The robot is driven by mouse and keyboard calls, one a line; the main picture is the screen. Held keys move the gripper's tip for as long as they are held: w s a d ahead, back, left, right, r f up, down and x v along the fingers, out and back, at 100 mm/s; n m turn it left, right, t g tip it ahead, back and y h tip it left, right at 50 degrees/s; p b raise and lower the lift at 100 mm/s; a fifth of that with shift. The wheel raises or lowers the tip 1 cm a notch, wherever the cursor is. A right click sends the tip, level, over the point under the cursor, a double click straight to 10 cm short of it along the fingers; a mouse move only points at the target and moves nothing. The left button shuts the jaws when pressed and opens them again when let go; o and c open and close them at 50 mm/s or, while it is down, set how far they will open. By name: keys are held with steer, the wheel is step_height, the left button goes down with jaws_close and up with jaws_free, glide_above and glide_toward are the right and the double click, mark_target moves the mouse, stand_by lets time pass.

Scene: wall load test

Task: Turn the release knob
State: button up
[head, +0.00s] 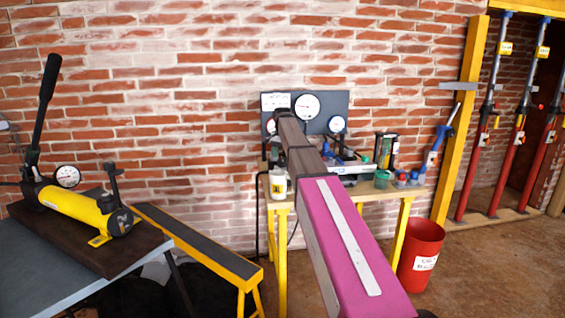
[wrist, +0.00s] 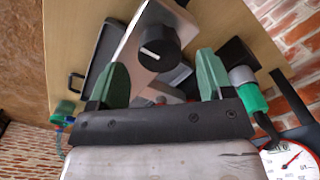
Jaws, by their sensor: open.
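A round black knob (wrist: 158,48) with a white line across its face sits on a pale metal plate (wrist: 128,62) in the wrist view. I take it for the release knob. My gripper (wrist: 161,68) has two green fingers, spread wide apart with nothing held between them. The knob shows between and just beyond the fingertips, and no contact is visible. In the head view my arm covers the middle of the workbench (head: 405,197), and neither the knob nor the fingers can be made out there.
A green-and-white cylinder (wrist: 248,92) stands close to the right finger. A dark tray (wrist: 103,62) lies at left, and a dial gauge (wrist: 292,160) is at lower right. In the head view, a yellow hand pump (head: 75,205) stands left and a red bin (head: 418,255) right.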

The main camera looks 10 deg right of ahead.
mark_target(282, 160)
steer(key=shift+f, duration=1.6)
steer(key=c, duration=0.9)
steer(key=shift+c, duration=0.2)
